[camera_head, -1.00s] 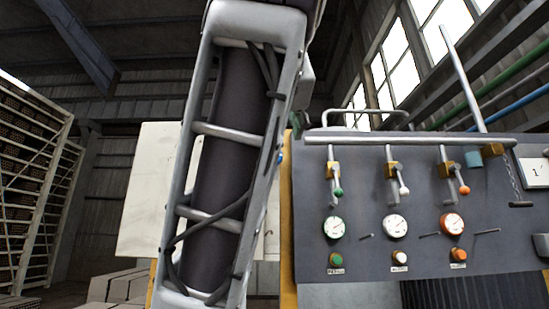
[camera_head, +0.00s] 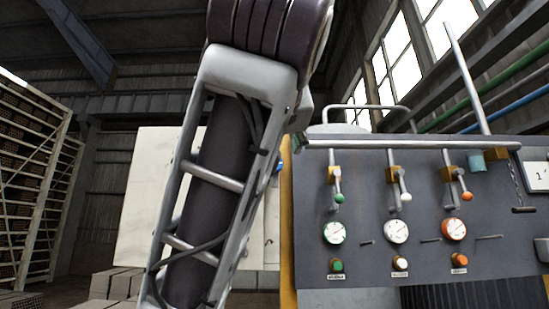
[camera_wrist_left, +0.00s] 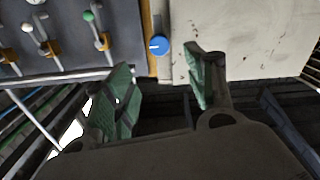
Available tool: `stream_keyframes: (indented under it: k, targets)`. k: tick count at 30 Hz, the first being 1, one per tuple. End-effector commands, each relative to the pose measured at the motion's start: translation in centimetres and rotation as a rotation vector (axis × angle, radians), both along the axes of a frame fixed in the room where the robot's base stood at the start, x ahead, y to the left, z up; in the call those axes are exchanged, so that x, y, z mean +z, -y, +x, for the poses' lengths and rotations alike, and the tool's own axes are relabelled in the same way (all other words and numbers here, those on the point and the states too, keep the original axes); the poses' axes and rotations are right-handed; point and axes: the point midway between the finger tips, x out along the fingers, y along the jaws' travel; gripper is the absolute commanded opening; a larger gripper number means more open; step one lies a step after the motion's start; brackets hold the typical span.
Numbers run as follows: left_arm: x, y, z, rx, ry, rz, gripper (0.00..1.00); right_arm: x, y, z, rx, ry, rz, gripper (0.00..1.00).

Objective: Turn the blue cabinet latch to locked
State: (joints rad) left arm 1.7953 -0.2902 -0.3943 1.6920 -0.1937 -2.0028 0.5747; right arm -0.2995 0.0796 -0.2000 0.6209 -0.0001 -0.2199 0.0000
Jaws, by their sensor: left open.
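The blue latch (camera_wrist_left: 159,46) is a round knob with a small white mark, set at the edge of the off-white cabinet (camera_wrist_left: 240,38) beside a yellow post. In the head view only a sliver of the blue latch (camera_head: 279,167) shows beside my left arm, which hides much of the cabinet (camera_head: 150,190). My left gripper (camera_wrist_left: 160,62) is open and empty in the left wrist view, its green-padded fingers apart. The latch appears between and beyond the fingertips, with no contact visible. The gripper itself is not visible in the head view. My right gripper is not in view.
A grey control panel (camera_head: 405,235) with gauges, levers and buttons stands right of the cabinet, with a pipe rail (camera_head: 420,144) along its top. A brick rack (camera_head: 30,190) stands at far left. Grey blocks (camera_head: 115,284) lie on the floor below the cabinet.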

Motion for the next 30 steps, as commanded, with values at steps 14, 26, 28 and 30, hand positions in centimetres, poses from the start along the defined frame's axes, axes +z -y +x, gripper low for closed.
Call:
stream_keyframes:
  k: [14, 26, 28, 30]
  targets:
    - [-0.1, 0.0, 3.1, 0.001, -0.008, 0.006, 0.55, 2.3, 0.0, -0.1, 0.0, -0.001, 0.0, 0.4]
    - [-0.1, 0.0, 8.3, 0.001, -0.008, 0.005, 0.55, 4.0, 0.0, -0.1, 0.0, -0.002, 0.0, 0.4]
    - [-0.2, 0.1, 9.2, 0.001, -0.009, 0.006, 0.55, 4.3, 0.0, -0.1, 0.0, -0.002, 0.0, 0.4]
    - [-0.2, 0.0, 9.9, 0.001, -0.009, 0.006, 0.55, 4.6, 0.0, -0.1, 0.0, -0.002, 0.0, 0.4]
